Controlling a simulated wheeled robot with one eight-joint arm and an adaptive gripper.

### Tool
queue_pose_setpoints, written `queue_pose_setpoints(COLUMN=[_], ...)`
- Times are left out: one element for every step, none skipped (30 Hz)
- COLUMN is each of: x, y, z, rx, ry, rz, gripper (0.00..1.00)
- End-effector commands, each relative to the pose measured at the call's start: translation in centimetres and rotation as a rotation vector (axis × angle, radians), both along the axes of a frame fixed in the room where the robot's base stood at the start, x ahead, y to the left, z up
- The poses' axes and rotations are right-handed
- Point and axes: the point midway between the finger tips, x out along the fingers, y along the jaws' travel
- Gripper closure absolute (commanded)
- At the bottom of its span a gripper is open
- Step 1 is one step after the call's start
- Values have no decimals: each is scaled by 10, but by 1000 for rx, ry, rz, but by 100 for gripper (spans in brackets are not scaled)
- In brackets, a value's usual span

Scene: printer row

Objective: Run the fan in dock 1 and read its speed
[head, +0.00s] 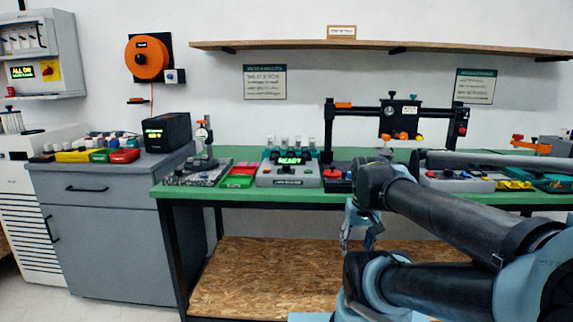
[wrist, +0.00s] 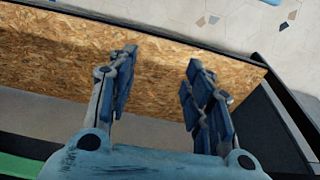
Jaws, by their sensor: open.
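My gripper (wrist: 163,70) is open and empty in the wrist view, its two blue fingers apart over a chipboard shelf. In the head view my gripper (head: 361,238) hangs in front of the green bench, below its top. A grey unit (head: 290,178) with a green display reading "READY" stands on the bench, with several clear-topped pieces at its back. A grey panel with buttons (head: 455,182) lies farther right, partly behind my arm. I cannot make out which thing is the fan or dock 1, and no speed figure is legible.
The green bench (head: 225,193) holds a red and green tray (head: 239,175), a stand (head: 203,150) and a black gantry frame (head: 357,111). A grey cabinet (head: 105,235) with coloured bins stands left. The chipboard shelf (head: 250,275) below the bench is bare.

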Motion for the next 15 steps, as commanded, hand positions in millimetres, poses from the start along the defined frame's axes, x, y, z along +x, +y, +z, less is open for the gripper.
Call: queue_pose_setpoints(x=[10,16,25,32,39,49,57,65,75,83,90,101,109,117,127], y=[3,4,7,10,12,16,19,22,27,31,35,40,44,48,54], z=[15,24,38,48,59,73,84,94,108,118,127,140,149,158,170], rx=[4,6,11,14,17,22,25,28,32,35,37,40,43,44,47], ry=[5,8,14,19,23,30,34,38,45,50,55,62,66,71,77], rz=[-9,-17,-30,-43,-54,-69,-83,-94,-110,-122,-133,-150,-163,-175,-190], gripper=[54,54,54,54,54,54,54,54,54,54,54,54,54,54,54])
